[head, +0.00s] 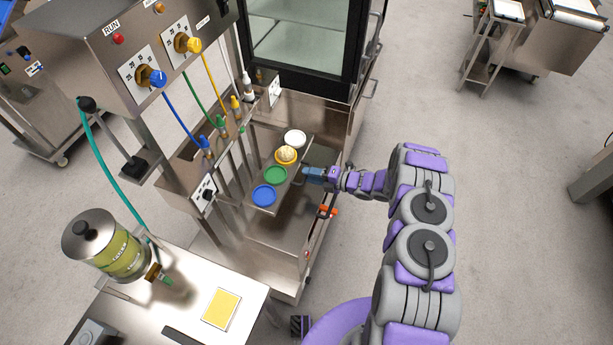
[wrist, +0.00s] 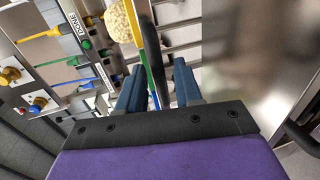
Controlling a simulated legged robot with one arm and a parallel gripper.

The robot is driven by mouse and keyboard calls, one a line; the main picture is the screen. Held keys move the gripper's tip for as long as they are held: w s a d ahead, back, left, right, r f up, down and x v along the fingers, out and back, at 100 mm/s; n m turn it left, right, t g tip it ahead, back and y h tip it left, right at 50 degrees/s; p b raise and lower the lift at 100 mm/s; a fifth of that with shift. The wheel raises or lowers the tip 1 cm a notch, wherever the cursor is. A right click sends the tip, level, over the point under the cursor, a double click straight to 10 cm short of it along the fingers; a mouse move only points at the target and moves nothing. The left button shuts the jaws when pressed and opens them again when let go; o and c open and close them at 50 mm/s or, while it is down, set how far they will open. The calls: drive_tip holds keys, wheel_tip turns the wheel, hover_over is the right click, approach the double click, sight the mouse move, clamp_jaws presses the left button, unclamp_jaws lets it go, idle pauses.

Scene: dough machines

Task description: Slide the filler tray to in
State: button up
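The filler tray (head: 285,188) is a narrow metal strip holding a blue, a green, a yellow and a white round cup. A pale dough ball (head: 287,154) sits on the yellow cup. The tray is under the filler machine's nozzles, sticking out toward my arm. My gripper (head: 306,174) is at the tray's right side, near the yellow and green cups. In the wrist view my blue fingers (wrist: 157,88) are apart, with a dark upright bar (wrist: 150,55) between them. The dough ball also shows there (wrist: 117,22).
The filler machine (head: 150,60) has blue and yellow knobs, hoses and coloured nozzles above the tray. A glass-doored cabinet (head: 300,35) stands behind. A table (head: 180,300) with a green-labelled canister (head: 118,255) is at front left.

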drive_tip(key=shift+x, duration=0.95)
clamp_jaws()
drive_tip(key=shift+f, duration=0.1)
